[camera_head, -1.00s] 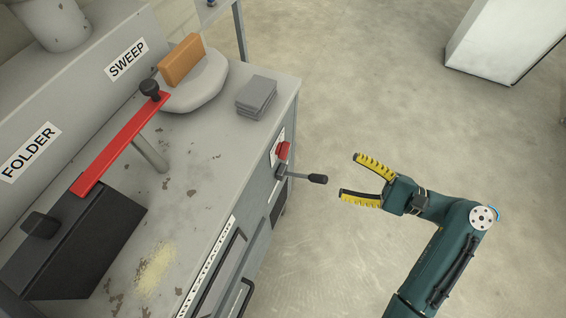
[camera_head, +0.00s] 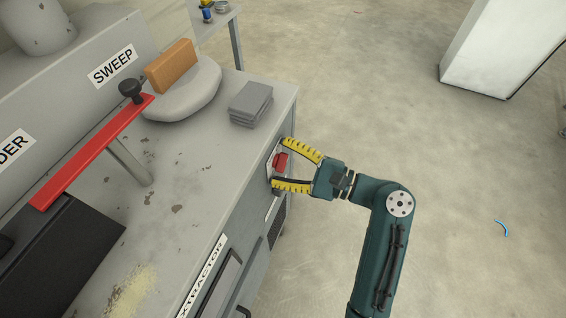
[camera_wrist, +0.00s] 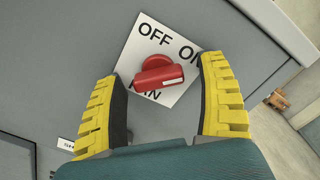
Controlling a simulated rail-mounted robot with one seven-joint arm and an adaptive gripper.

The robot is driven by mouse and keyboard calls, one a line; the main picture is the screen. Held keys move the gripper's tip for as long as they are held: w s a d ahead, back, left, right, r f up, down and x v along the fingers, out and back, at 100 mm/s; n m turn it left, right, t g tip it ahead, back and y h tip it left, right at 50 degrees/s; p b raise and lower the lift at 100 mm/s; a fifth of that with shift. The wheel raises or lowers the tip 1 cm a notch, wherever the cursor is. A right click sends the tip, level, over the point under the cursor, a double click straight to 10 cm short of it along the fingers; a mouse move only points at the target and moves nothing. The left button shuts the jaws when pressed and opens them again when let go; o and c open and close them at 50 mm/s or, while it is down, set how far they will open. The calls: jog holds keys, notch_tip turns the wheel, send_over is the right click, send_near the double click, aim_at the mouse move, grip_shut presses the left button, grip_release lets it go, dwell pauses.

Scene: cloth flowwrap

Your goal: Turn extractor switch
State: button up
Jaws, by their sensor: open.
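The extractor switch is a red rotary knob (camera_head: 281,162) on the side face of the grey machine. In the wrist view the red knob (camera_wrist: 158,75) sits on a white plate (camera_wrist: 147,33) with "OFF" and "ON" printed along its top and lettering partly hidden below. A white mark shows on the knob's right end. My gripper (camera_head: 278,162) is open, its yellow fingers on either side of the knob. In the wrist view my gripper (camera_wrist: 160,68) has its fingertips left and right of the knob, with gaps visible. Whether they reach the panel I cannot tell.
The grey bench top (camera_head: 190,200) carries a red bar (camera_head: 95,150), a stack of grey cloths (camera_head: 250,103) and an orange block (camera_head: 171,65) on a pale rounded pad (camera_head: 190,92). An "EXTRACTOR" label (camera_head: 203,270) marks the front edge. Open floor lies right of the machine.

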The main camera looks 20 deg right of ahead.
jog(key=c, duration=1.2)
jog(key=shift+n, duration=0.4)
jog(key=n+p, duration=0.1)
jog(key=n, duration=0.2)
jog(key=shift+n+p, duration=0.3)
jog(key=n, duration=0.4)
jog(key=shift+n, duration=0.3)
jog(key=n+b, duration=0.2)
jog(key=n, duration=0.2)
jog(key=shift+r+n+b, duration=0.2)
jog(key=shift+n+b, duration=1.3)
jog(key=shift+n, duration=1)
